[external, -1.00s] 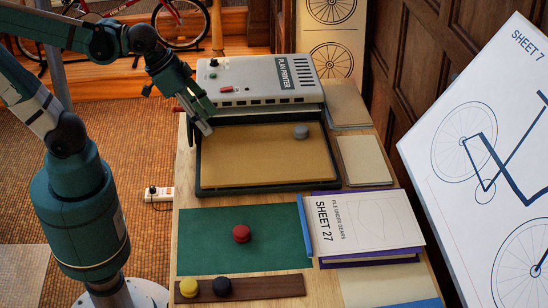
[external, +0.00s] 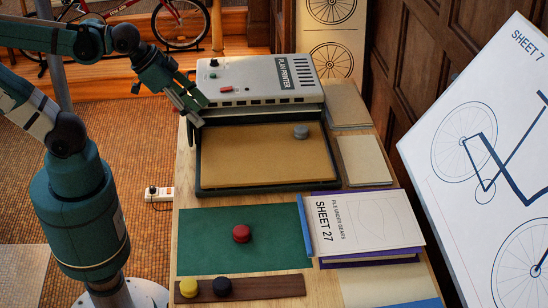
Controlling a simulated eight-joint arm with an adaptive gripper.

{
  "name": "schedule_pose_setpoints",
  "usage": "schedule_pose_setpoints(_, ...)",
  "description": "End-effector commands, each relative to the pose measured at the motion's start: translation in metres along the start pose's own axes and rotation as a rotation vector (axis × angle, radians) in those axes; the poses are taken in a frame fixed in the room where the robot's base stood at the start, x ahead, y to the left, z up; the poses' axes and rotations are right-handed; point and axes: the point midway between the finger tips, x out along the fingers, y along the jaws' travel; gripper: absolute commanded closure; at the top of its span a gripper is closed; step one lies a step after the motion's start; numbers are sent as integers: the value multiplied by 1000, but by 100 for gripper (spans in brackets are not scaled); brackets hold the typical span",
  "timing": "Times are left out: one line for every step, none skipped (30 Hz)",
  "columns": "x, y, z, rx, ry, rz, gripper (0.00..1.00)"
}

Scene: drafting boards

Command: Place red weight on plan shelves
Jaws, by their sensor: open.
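The red weight (external: 241,233) is a round, flat-sided knob lying on the green mat (external: 200,245) at the front of the table. My gripper (external: 198,112) is open and empty. It is over the left end of the plan printer's front, well behind and to the left of the red weight and apart from it. I cannot tell which thing is the plan shelves; no shelf is labelled in view.
The plan printer (external: 252,80) stands behind a dark-rimmed tan tray (external: 250,160) holding a grey weight (external: 300,132). A dark wooden strip (external: 265,287) bears a yellow weight (external: 188,288) and a black weight (external: 222,287). A thick book (external: 365,225) lies right of the mat.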

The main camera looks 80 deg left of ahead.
Motion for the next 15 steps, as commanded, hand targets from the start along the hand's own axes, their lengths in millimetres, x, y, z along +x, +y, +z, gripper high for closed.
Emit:
schedule_pose_setpoints(0, 0, 0, 0, 0, 0, 52)
schedule_pose_setpoints(0, 0, 0, 0, 0, 0, 52)
schedule_pose_setpoints(0, 0, 0, 1, -1, 0, 52)
schedule_pose_setpoints(0, 0, 0, 3, -1, 0, 52)
schedule_pose_setpoints(1, 0, 0, 5, -2, 1, 52)
schedule_pose_setpoints(1, 1, -1, 9, -4, 1, 52)
schedule_pose_setpoints(2, 1, -1, 12, -6, 2, 52)
schedule_pose_setpoints(3, 2, -1, 17, -8, 3, 52)
schedule_pose_setpoints(4, 3, -2, 25, -12, 4, 52)
schedule_pose_setpoints(5, 4, -3, 32, -15, 5, 52)
schedule_pose_setpoints(7, 4, -3, 41, -19, 7, 52)
schedule_pose_setpoints(9, 6, -4, 55, -26, 9, 52)
schedule_pose_setpoints(11, 7, -4, 66, -32, 10, 52)
schedule_pose_setpoints(13, 8, -6, 78, -38, 12, 52)
schedule_pose_setpoints(16, 10, -6, 96, -46, 15, 52)
